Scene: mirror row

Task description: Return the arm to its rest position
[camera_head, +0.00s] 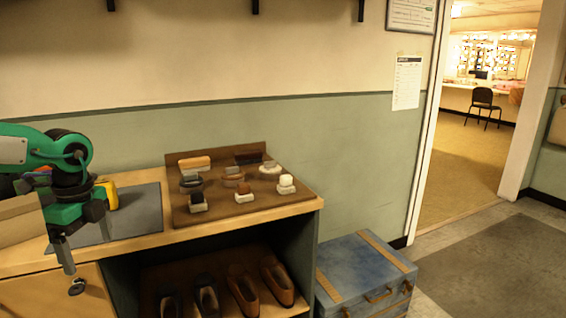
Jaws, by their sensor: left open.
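My left arm comes in from the left, green and black. Its left gripper (86,254) points down at the front left of the wooden bench (160,238), with its fingers apart and nothing seen between them. It is in front of a dark grey mat (140,212). A yellow object (108,194) on the mat is partly hidden behind the gripper. My right gripper is not in view.
A brown board (222,217) with several brushes and small blocks lies right of the mat. Several shoes (242,288) stand on the shelf below. A blue trunk (362,268) is on the floor at right. An open doorway (470,150) leads to a mirror room.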

